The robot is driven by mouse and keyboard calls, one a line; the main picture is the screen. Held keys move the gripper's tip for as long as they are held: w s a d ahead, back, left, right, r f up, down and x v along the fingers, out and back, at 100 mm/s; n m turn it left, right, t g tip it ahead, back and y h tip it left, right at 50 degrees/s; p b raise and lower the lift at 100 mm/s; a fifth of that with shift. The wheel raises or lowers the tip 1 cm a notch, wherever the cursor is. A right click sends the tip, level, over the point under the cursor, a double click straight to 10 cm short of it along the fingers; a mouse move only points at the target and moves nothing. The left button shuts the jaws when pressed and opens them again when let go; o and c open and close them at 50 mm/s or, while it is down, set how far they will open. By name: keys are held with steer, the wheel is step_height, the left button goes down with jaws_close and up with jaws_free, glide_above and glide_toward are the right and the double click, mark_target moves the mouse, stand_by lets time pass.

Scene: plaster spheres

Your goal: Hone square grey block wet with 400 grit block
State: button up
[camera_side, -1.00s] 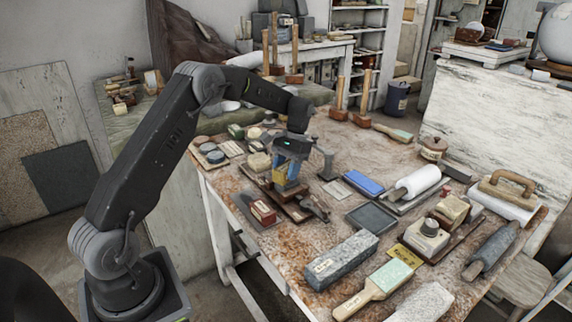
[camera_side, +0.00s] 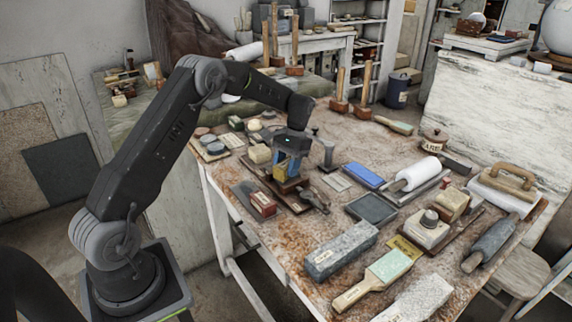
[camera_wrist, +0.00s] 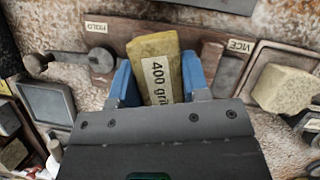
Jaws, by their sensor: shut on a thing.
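My gripper (camera_wrist: 157,88) is shut on the yellow 400 grit block (camera_wrist: 154,58), whose label shows between the blue fingers in the wrist view. In the side view my gripper (camera_side: 288,167) is over the wooden vice board (camera_side: 295,194), with the yellow block low between the fingers. I cannot make out a square grey block in the vice; the gripper and grit block cover the area beneath. Contact below the grit block cannot be told.
A red block (camera_side: 263,203) lies left of the vice. A dark square tray (camera_side: 371,208) and blue block (camera_side: 362,176) are to its right. A long speckled grey stone (camera_side: 340,250) and a brush (camera_side: 372,280) lie in front. Bare tabletop lies between.

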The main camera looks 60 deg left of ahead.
steer(key=shift+w+f, duration=0.1)
steer(key=shift+w+a, duration=0.3)
steer(key=shift+w, duration=0.65)
steer(key=shift+s+d, duration=0.2)
steer(key=shift+s, duration=0.5)
steer(key=shift+s+d, duration=0.25)
steer(key=shift+s, duration=0.45)
steer(key=shift+s+d, duration=0.2)
steer(key=shift+s, duration=0.5)
steer(key=shift+w+a+f, duration=0.1)
steer(key=shift+w+a, duration=0.1)
steer(key=shift+w, duration=0.5)
steer(key=shift+w+a, duration=0.25)
steer(key=shift+w, duration=0.45)
steer(key=shift+w+a+f, duration=0.1)
steer(key=shift+w+a, duration=0.1)
steer(key=shift+w, duration=0.5)
steer(key=shift+s+d+r, duration=0.1)
steer(key=shift+s+d, duration=0.1)
steer(key=shift+s, duration=0.5)
steer(key=shift+s+d+r, duration=0.1)
steer(key=shift+s+d, duration=0.15)
steer(key=shift+s, duration=0.45)
steer(key=shift+s+d+r, duration=0.1)
steer(key=shift+s+d, duration=0.1)
steer(key=shift+s, duration=0.5)
steer(key=shift+w, duration=0.1)
